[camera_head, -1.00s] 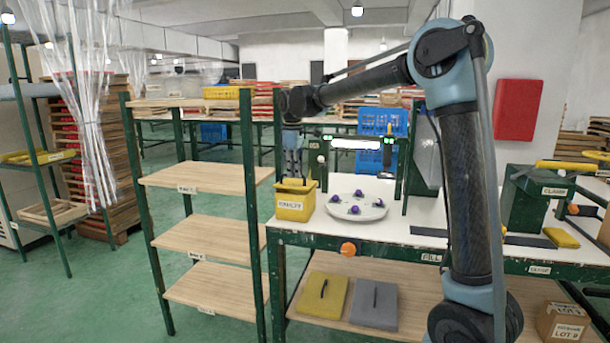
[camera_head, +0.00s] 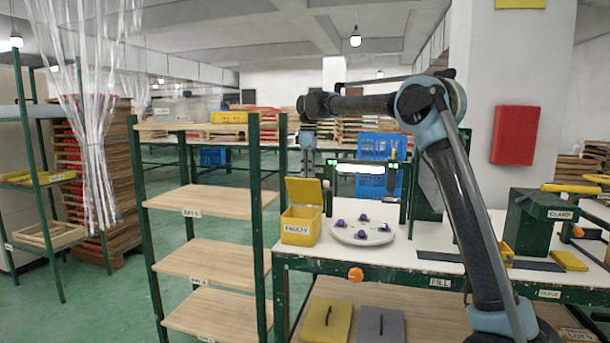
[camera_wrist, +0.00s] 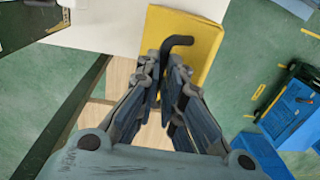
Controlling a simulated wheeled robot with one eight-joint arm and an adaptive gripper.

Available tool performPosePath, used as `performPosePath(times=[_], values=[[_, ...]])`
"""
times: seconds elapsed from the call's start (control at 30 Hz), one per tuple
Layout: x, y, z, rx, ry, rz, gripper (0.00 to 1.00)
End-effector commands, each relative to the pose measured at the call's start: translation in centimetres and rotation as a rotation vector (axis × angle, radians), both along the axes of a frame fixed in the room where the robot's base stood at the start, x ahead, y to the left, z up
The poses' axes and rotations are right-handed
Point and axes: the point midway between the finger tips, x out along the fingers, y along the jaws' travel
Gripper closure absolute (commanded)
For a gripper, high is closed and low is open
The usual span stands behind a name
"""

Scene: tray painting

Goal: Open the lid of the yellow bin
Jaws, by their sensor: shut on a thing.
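The yellow bin (camera_head: 301,222) with a "FAULTY" label stands at the left end of the white worktop in the head view. Its yellow lid (camera_head: 303,190) is raised and stands steeply tilted above the bin; it also fills the upper middle of the wrist view (camera_wrist: 200,50). A bent black handle (camera_wrist: 178,41) is on the lid. My gripper (camera_head: 308,168) points down at the lid's top edge. In the wrist view its fingers (camera_wrist: 166,72) are shut on the handle. The bin's inside is hidden from both views.
A round white plate (camera_head: 362,232) with several purple pieces stands right of the bin. A wooden shelf unit (camera_head: 215,199) stands close on the left. A lit green frame (camera_head: 361,169) stands behind the plate.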

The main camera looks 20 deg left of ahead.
Motion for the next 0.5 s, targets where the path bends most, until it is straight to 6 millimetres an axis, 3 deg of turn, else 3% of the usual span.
performPosePath(times=[0.2,0.5], values=[[3.3,0.0,-1.1,-0.006,0.067,-0.004,1.00],[5.6,0.0,-1.6,-0.022,0.229,-0.004,1.00]])
